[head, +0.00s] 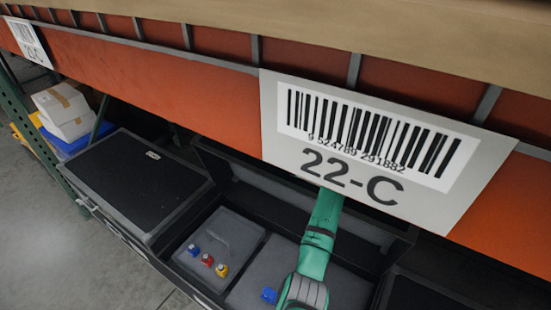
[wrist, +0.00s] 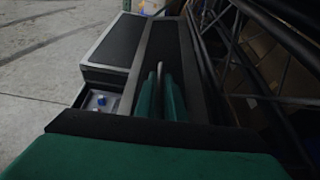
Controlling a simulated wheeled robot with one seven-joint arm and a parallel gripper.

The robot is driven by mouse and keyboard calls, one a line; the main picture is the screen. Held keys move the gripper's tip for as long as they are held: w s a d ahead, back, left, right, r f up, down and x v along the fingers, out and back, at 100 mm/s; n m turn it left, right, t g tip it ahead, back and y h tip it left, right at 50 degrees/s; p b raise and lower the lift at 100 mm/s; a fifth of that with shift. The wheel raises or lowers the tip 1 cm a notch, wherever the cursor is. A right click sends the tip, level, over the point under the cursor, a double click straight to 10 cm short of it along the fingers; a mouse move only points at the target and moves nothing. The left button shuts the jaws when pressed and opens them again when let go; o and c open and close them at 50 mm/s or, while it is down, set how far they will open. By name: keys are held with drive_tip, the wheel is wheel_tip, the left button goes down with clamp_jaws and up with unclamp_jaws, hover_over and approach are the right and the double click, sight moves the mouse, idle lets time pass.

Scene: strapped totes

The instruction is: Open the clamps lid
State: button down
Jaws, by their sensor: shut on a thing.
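The open black tote (head: 180,263) stands under the shelf beam in the head view. Its dark lid (head: 265,205) is tilted up at the back, partly hidden by the label and beam. In the wrist view the lid (wrist: 190,75) is a long dark panel running away from me. My green arm reaches over the tote, and its end is hidden behind the 22-C label in the head view. My gripper (wrist: 162,98) shows in the wrist view, its green fingers shut on the lid's edge; the exact contact is dark. Small blue, red and yellow pieces (head: 207,260) sit inside the tote.
A closed black tote (head: 130,180) stands to the left. The orange shelf beam (head: 150,75) with its 22-C label (head: 365,145) hangs low over my arm. Another dark tote (head: 420,292) is at the right. Dark rack bars (wrist: 245,70) crowd the wrist view's right side.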

drive_tip(key=c, duration=1.8)
unclamp_jaws()
drive_tip(key=shift+s+a+f, duration=0.1)
drive_tip(key=shift+a+f, duration=0.05)
drive_tip(key=shift+c, duration=0.2)
drive_tip(key=v, duration=1.1)
